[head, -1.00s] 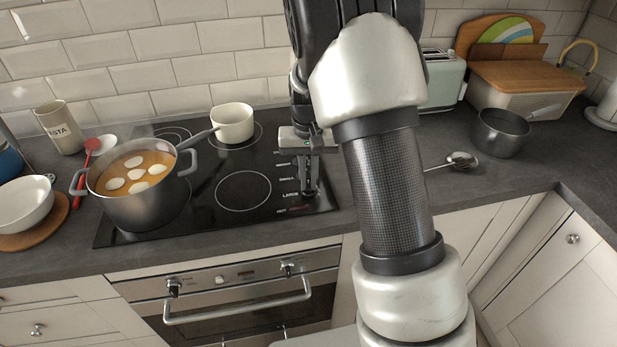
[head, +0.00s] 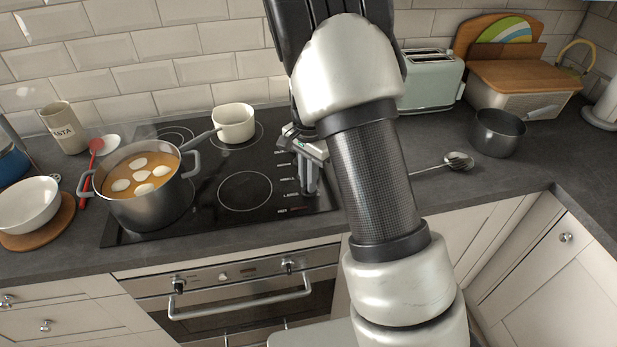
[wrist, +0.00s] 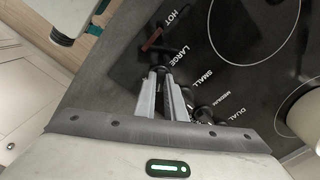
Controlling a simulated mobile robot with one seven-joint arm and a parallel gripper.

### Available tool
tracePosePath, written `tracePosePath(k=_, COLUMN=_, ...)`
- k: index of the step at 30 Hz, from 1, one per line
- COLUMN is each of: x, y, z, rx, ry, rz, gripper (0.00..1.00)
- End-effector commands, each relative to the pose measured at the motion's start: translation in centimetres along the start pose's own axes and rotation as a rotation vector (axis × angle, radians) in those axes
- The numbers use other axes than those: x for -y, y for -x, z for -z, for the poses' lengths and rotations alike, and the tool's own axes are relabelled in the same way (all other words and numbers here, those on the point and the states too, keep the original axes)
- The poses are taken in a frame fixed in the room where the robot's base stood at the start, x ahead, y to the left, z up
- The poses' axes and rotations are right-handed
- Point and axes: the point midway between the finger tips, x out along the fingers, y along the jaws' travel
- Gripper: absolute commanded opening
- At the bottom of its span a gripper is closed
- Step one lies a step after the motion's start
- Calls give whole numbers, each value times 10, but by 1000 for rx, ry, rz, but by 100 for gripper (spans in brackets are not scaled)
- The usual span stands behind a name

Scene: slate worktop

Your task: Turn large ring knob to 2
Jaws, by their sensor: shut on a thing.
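The large ring knob (wrist: 157,55) is a dark knob beside the LARGE label at the hob's right end in the wrist view. My gripper (wrist: 161,70) is shut on it, with both fingers around it. The fingers cover much of the knob, and I cannot read its setting. In the head view my gripper (head: 309,188) reaches down at the right edge of the black hob (head: 190,218), and the knob itself is hidden there. Other small dark knobs (wrist: 203,113) sit beside the gripper, partly hidden by it.
A pot of orange soup (head: 145,210) stands on the left rings. A cream saucepan (head: 234,125) is at the back. The front ring (head: 245,190) is bare. A spoon (head: 458,162) and a grey pan (head: 497,133) lie to the right on the worktop.

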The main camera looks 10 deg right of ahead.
Motion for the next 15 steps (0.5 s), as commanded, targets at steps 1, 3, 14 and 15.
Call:
tracePosePath(k=1, x=1, y=2, z=1, rx=-2, ry=-17, rz=3, gripper=0)
tracePosePath(k=3, x=1, y=2, z=1, rx=-3, ry=-36, rz=3, gripper=0)
tracePosePath(k=14, x=1, y=2, z=1, rx=-3, ry=-71, rz=4, gripper=0)
tracePosePath(k=15, x=1, y=2, z=1, rx=-3, ry=-71, rz=4, gripper=0)
